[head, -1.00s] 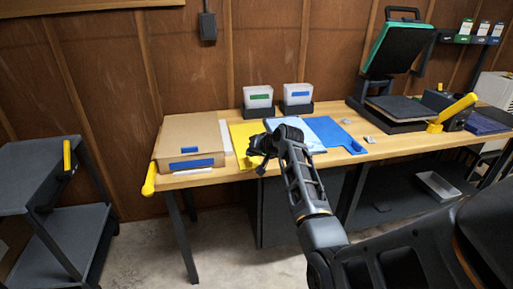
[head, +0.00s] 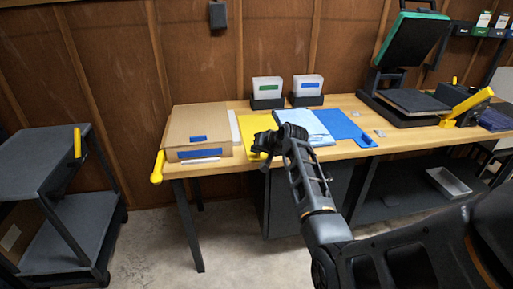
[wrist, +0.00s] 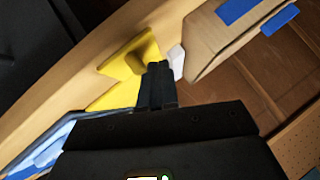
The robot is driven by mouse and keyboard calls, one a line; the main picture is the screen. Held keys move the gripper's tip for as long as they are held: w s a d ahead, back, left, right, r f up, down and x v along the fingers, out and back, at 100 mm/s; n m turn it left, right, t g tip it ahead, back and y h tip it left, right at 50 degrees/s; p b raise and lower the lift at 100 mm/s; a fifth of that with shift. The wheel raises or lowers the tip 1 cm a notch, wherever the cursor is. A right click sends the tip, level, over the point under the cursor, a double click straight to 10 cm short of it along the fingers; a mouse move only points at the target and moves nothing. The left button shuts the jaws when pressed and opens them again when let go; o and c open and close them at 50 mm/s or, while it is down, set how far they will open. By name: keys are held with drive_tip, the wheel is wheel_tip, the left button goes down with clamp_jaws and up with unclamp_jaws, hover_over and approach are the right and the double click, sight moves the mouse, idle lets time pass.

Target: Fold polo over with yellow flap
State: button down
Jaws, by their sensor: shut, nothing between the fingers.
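The yellow flap (head: 256,125) lies flat on the workbench, left of the light blue polo (head: 318,134). The polo lies between the yellow flap and a blue flap (head: 340,125). My gripper (head: 258,150) is shut and empty over the front part of the yellow flap in the head view. In the wrist view, the fingers (wrist: 157,68) are closed together beside the flap's raised yellow tab (wrist: 137,60). I cannot tell whether they touch it. Part of the polo (wrist: 45,145) shows at lower left there. My arm hides part of the polo and flap in the head view.
A cardboard box (head: 198,125) with blue labels stands on the bench's left end. Two bins (head: 267,88) (head: 307,87) stand at the back. A heat press (head: 410,100) stands at right. A dark cart (head: 45,165) stands at left, with open floor between.

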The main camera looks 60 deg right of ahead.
drive_tip(key=shift+r+p, duration=0.5)
drive_tip(key=shift+r, duration=0.1)
drive_tip(key=s+a+r+p, duration=0.1)
drive_tip(key=s+a+r, duration=0.3)
drive_tip(key=r, duration=0.6)
drive_tip(key=shift+s+a, duration=0.25)
drive_tip(key=shift+a, duration=0.45)
drive_tip(key=shift+f, duration=0.1)
drive_tip(key=s+a+f+n, duration=0.3)
drive_tip(key=s+a+f, duration=0.3)
drive_tip(key=a+f, duration=0.45)
drive_tip(key=s+a+n+t, duration=0.2)
drive_tip(key=s+a+n, duration=0.2)
drive_tip(key=s+a, duration=1.05)
drive_tip(key=s+a+r+n+t+y, duration=0.3)
drive_tip(key=s+a+r+n+y, duration=0.1)
drive_tip(key=s+a+r, duration=0.8)
drive_tip(key=shift+s+a+r+n, duration=0.25)
drive_tip(key=shift+s+a+n, duration=0.45)
drive_tip(key=shift+s+a, duration=0.45)
